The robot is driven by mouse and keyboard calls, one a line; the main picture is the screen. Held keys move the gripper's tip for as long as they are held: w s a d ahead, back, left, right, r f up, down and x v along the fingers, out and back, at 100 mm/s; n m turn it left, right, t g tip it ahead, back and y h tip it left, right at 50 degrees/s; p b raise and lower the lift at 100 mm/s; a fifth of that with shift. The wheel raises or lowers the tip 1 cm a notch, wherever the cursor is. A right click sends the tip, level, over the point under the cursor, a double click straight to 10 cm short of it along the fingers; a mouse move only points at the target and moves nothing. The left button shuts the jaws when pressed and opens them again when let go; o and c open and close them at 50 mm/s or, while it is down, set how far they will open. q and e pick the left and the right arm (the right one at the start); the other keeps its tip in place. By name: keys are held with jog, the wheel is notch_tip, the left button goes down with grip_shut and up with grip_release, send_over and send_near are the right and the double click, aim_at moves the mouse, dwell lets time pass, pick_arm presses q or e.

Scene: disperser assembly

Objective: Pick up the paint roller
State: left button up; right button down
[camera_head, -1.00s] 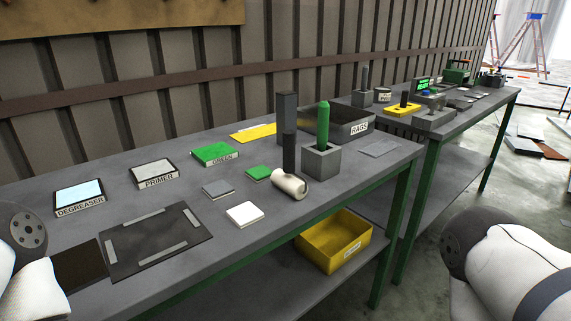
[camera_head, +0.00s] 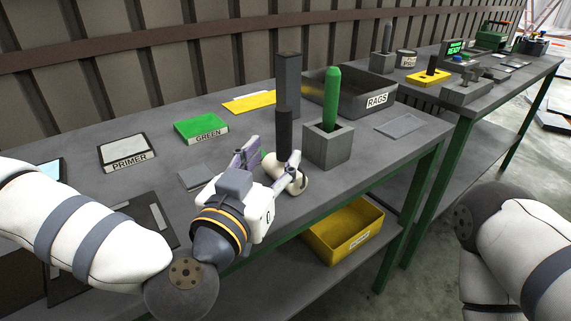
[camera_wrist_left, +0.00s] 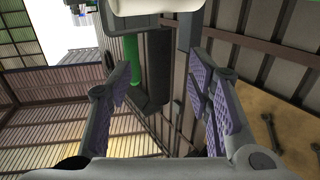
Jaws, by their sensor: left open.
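The paint roller has a white roller cylinder (camera_head: 297,183) on the grey table near its front edge, with a dark handle (camera_head: 284,130) standing upright. My left gripper (camera_head: 267,163) is open at the roller, its fingers reaching towards the white cylinder and partly covering it. In the left wrist view the white cylinder (camera_wrist_left: 157,5) is at the top edge, and the dark handle (camera_wrist_left: 158,70) shows between the open fingers (camera_wrist_left: 163,85). Nothing is gripped. My right arm is at the lower right of the head view, its gripper out of frame.
A grey holder (camera_head: 328,146) with a green stick (camera_head: 331,95) stands just right of the roller. A tall grey post (camera_head: 288,70) is behind it. A green tray (camera_head: 201,128), a primer tray (camera_head: 127,152) and a rags bin (camera_head: 381,92) surround it. A yellow bin (camera_head: 345,232) sits below.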

aim_at(281, 146)
pick_arm(q)
jog(key=x, duration=0.4)
jog(key=shift+w+d+f, duration=0.1)
jog(key=shift+w+d, duration=0.05)
jog(key=shift+w, duration=0.2)
jog(key=shift+w+d+b, duration=0.15)
jog(key=shift+w+b, duration=0.15)
jog(key=shift+w, duration=0.15)
grip_shut()
jog(key=shift+r, duration=0.25)
